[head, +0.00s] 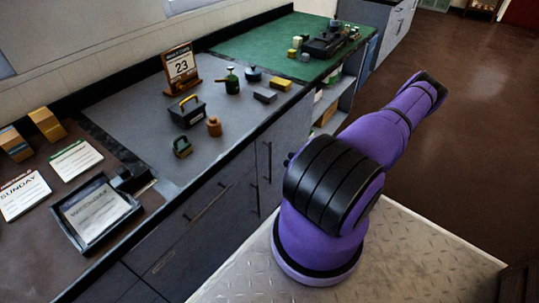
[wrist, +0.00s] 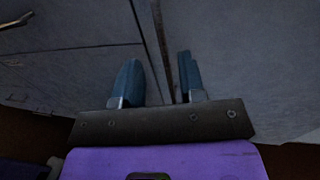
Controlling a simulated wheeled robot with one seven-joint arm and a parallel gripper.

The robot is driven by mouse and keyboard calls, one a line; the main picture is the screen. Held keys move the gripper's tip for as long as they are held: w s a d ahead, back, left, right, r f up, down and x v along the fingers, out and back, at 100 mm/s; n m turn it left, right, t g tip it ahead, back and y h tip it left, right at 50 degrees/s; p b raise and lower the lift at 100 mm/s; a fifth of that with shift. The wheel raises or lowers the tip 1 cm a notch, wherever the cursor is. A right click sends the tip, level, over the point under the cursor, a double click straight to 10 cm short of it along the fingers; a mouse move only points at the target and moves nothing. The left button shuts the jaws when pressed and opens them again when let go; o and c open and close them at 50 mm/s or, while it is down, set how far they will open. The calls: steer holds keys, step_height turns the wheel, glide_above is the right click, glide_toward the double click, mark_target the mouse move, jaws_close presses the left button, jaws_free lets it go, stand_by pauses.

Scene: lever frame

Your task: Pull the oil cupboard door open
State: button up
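Dark grey cupboard fronts (head: 290,133) run below the counter in the head view, with slim upright bar handles (head: 268,162) near a seam. No label shows, so I cannot tell which door is the oil cupboard's. In the wrist view, my gripper (wrist: 160,80) has its two blue fingers apart, facing the grey fronts (wrist: 245,60). A dark upright strip (wrist: 154,40) runs down between the fingers; I cannot tell whether it is a handle or a door seam. No contact with it is visible. My gripper does not show in the head view.
A metal handle (wrist: 17,20) shows at the upper left of the wrist view. The counter (head: 150,130) carries a calendar (head: 181,67), a dark box with a yellow handle (head: 187,111) and small items. Brown floor (head: 450,130) lies clear at right.

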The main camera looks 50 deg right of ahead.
steer(key=x, duration=0.9)
steer(key=shift+w, duration=0.2)
jaws_close()
